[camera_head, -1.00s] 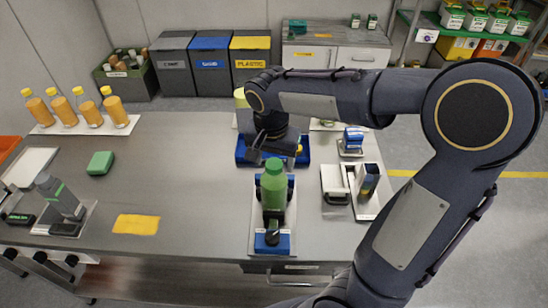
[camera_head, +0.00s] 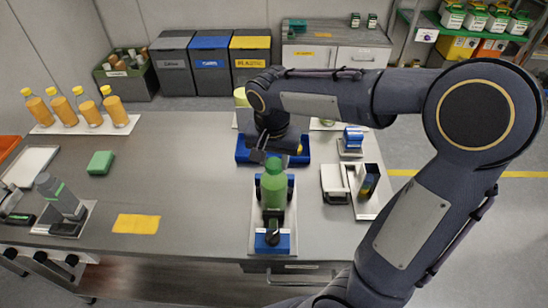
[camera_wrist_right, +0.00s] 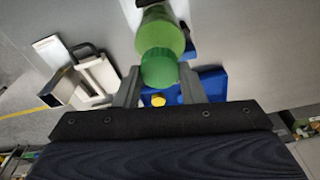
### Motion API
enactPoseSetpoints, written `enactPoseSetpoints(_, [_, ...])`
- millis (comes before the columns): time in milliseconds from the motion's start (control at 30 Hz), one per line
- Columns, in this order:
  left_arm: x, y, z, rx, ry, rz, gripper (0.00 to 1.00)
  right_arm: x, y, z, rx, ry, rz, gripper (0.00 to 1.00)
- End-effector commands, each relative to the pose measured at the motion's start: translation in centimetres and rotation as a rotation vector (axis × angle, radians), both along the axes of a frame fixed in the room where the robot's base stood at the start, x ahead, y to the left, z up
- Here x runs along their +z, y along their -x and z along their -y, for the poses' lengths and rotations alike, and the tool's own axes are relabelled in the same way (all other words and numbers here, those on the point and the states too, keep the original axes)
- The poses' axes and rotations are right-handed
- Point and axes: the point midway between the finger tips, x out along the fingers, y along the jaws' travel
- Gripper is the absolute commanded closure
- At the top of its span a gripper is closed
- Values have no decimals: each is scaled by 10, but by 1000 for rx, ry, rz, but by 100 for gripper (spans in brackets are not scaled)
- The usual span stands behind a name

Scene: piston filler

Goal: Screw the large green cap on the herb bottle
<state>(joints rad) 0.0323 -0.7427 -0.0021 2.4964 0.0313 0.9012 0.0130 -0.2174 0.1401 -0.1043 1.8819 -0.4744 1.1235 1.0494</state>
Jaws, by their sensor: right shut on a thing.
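The green herb bottle (camera_head: 273,192) stands in a holder on a pale base plate, between dark clamp blocks. The large green cap (camera_wrist_right: 160,67) is at the bottle's mouth end in the right wrist view, between the two fingers of my right gripper (camera_wrist_right: 160,90). The bottle (camera_wrist_right: 162,32) shows behind the cap there. In the head view my right gripper (camera_head: 264,154) is at the top of the bottle, shut on the cap. The exact fit between cap and bottle neck cannot be told. My left gripper is not in view.
A blue tray (camera_head: 244,157) lies just behind the bottle holder. A white device (camera_head: 334,183) and a blue stamp-like item (camera_head: 353,138) stand to the right. A yellow cloth (camera_head: 136,224) and green block (camera_head: 101,163) lie left. The table between is clear.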

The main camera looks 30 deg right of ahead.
Motion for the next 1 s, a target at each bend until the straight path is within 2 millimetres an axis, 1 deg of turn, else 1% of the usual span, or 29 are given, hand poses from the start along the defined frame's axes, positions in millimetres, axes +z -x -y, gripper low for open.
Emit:
enactPoseSetpoints(133, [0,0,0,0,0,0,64,0,0,0,0,0,0,91])
enactPoseSetpoints(167, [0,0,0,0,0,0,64,0,0,0,-3,0,0,96])
enactPoseSetpoints(267, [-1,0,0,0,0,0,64,-1,0,0,-67,1,-1,96])
enactPoseSetpoints(533, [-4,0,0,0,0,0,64,-1,0,-1,-507,0,-1,96])
enactPoseSetpoints(600, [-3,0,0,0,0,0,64,-1,0,0,-588,1,-2,96])
enactPoseSetpoints(767, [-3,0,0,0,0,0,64,-1,0,0,-679,0,-1,96])
enactPoseSetpoints(833, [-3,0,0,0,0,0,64,-1,0,0,-754,1,-1,96])
enactPoseSetpoints(867, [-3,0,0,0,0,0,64,-1,0,0,-801,1,-1,96])
enactPoseSetpoints(900, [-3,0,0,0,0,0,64,-1,0,0,-875,2,-2,100])
enactPoseSetpoints(1000, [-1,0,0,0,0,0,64,0,0,0,-1064,1,-1,100])
